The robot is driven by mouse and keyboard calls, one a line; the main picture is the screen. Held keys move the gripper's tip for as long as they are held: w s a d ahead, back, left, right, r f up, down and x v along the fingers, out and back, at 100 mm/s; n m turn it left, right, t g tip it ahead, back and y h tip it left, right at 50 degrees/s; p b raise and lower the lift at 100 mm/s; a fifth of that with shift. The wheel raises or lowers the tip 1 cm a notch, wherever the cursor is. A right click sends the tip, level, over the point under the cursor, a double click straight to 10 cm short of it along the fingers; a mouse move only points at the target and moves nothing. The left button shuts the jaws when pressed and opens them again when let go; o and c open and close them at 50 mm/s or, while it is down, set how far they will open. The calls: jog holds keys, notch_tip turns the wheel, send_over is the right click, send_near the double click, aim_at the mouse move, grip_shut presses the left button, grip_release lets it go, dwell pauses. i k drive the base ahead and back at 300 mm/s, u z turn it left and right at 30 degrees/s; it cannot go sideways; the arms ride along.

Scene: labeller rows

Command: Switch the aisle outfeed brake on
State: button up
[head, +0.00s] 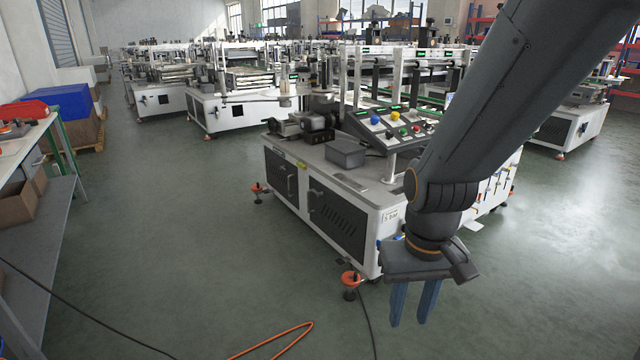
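The nearest labelling machine (345,190) stands in the middle of the head view, a white cabinet with dark vented doors. A sloped control panel (392,127) on its top carries blue, yellow, green and red controls. Panel lettering is too small to read, and I cannot tell which control is the outfeed brake. Small blue and yellow handles (497,184) show on the machine's right side, partly behind my arm. My gripper (410,318) points down in front of the machine's near corner. Its two blue fingers are apart, with nothing between them.
More machines (232,112) stand in rows behind. An orange-topped foot (351,279) stands at the near corner. An orange hose (278,338) and dark cables lie on the floor. A workbench (35,190) stands at left. The green floor (200,250) between is largely clear.

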aim_at(340, 261)
jog(key=z, duration=0.5)
jog(key=i, duration=2.1)
jog(key=u, duration=0.35)
